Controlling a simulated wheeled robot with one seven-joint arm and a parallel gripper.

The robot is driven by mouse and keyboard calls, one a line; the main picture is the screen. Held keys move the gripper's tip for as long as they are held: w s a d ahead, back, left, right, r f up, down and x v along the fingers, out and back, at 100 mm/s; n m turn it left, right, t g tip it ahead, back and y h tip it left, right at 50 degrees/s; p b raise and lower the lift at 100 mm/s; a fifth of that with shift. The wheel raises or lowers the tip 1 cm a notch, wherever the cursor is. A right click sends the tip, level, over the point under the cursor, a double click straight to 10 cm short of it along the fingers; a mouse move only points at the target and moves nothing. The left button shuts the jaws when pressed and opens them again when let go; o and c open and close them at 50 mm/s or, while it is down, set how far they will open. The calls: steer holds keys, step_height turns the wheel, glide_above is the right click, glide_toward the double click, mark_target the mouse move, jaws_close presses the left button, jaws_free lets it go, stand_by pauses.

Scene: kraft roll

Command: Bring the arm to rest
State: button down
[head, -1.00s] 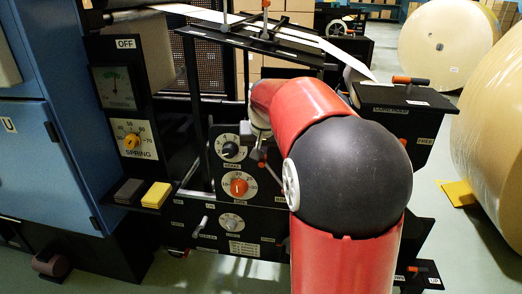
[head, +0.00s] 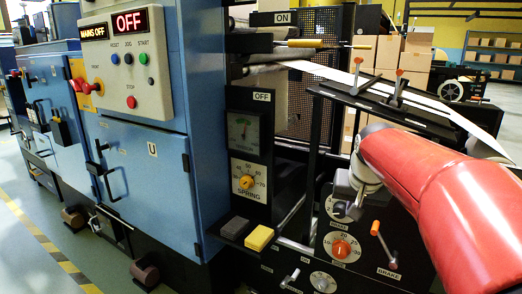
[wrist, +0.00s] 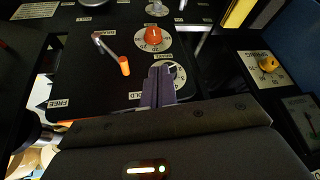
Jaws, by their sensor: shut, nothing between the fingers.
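My arm shows as a red link at the right of the head view. My gripper (head: 345,187) is in front of the black machine panel, small and partly hidden by the wrist. In the wrist view my gripper (wrist: 160,84) has its two grey fingers together, with nothing between them. The fingers overlap a white dial (wrist: 177,75) in that view; whether they touch it I cannot tell. An orange dial knob (wrist: 153,36) and a crank with an orange handle (wrist: 124,66) are close by; the same orange knob (head: 340,249) shows in the head view.
A blue cabinet (head: 150,180) with a switch box (head: 128,68) stands to the left. Yellow (head: 259,238) and grey (head: 235,227) blocks jut out beside the spring dial (head: 248,182). A paper web (head: 400,95) runs above my arm. Floor at far left is open.

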steer(key=s+a+f+n, duration=0.1)
steer(key=s+a+f, duration=0.3)
steer(key=s, duration=0.7)
steer(key=s+a+f+n+y, duration=0.1)
steer(key=s+a+f, duration=0.3)
steer(key=s, duration=0.7)
steer(key=shift+s+a+f+n, duration=0.25)
steer(key=shift+s+n, duration=0.1)
steer(key=shift+n, duration=0.45)
